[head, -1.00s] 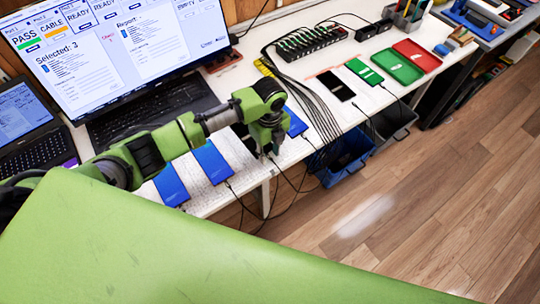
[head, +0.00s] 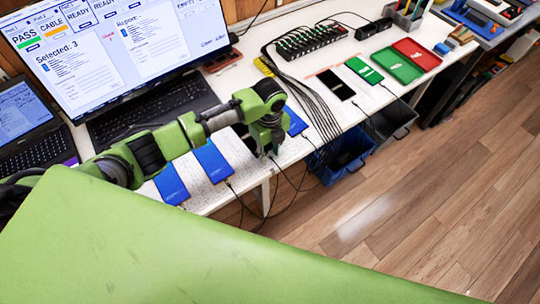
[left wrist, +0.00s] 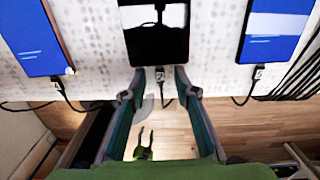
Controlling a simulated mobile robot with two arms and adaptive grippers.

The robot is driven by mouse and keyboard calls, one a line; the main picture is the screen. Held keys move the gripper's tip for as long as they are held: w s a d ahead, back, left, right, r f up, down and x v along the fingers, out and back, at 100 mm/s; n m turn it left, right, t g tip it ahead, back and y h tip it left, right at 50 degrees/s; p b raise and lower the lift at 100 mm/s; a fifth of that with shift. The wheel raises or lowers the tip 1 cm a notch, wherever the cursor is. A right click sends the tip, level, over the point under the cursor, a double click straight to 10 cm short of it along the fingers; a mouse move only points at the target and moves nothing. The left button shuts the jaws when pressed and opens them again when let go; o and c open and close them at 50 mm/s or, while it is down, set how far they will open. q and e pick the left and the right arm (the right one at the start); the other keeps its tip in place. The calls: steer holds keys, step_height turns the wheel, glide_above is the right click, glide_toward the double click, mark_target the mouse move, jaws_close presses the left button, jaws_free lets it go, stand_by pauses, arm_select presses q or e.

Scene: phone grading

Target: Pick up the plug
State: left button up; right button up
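My left gripper (head: 268,150) is over the front edge of the white table (head: 205,203), between blue-screened phones. In the left wrist view, its two fingers (left wrist: 159,84) are open and spread on either side of a small dark plug (left wrist: 160,75). The plug is at the near edge of a dark-screened phone (left wrist: 157,42), with its cable hanging down over the table edge. I see a gap between the plug and each finger. In the head view the gripper hides this plug. My right gripper is not in view.
Blue-screened phones with cables flank the middle phone, one left (left wrist: 32,38) and one right (left wrist: 272,32). A cable bundle (head: 312,105) crosses the table. A blue bin (head: 345,158) and a grey bin (head: 397,126) stand below the right edge. Green (head: 398,66) and red (head: 420,55) trays lie farther right.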

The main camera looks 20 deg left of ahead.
mark_target(270, 155)
arm_select(q)
jaws_close()
steer(key=shift+r, duration=0.15)
steer(key=shift+r, duration=0.25)
step_height(270, 155, up, 3)
steer(key=shift+w+f, duration=0.1)
steer(key=s+d+r+b, duration=0.2)
steer(key=s+d+r, duration=0.6)
steer(key=s+r, duration=0.2)
steer(key=shift+s+d, duration=0.3)
steer(key=shift+s, duration=0.4)
